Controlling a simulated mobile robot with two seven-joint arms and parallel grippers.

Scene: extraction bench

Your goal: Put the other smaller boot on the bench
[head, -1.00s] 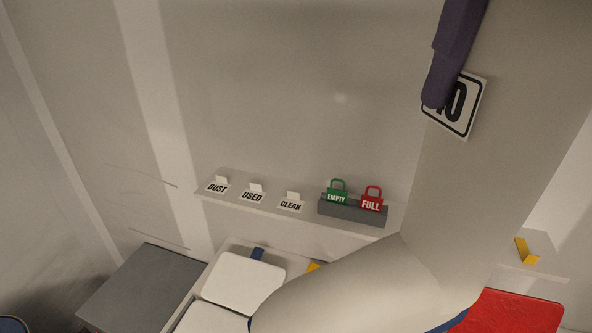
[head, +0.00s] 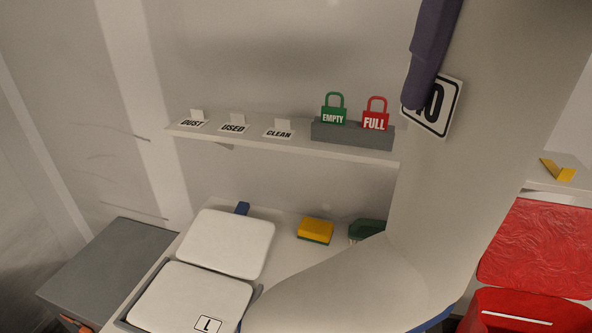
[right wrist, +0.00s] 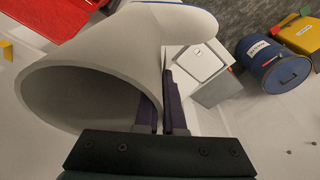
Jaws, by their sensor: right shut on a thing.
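A large off-white boot (head: 340,290) with a blue sole edge fills the right and lower middle of the head view, close to the camera. Its shaft is upright and its toe points to the lower left. My right gripper (head: 435,55) is shut on the shaft near the top, with one purple finger showing. In the right wrist view, the right gripper (right wrist: 162,100) pinches the wall of the boot (right wrist: 90,60), whose round opening faces the camera. The pale bench (head: 285,255) lies below and behind the boot, which hides part of it. My left gripper is not in view.
Two white lids (head: 225,243) cover the bench's left side, one marked L. A sponge (head: 315,230) and a dark green item (head: 367,230) lie at the back. A shelf (head: 290,148) with signs and padlock-shaped tags runs above. A red bin (head: 525,310) stands right.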

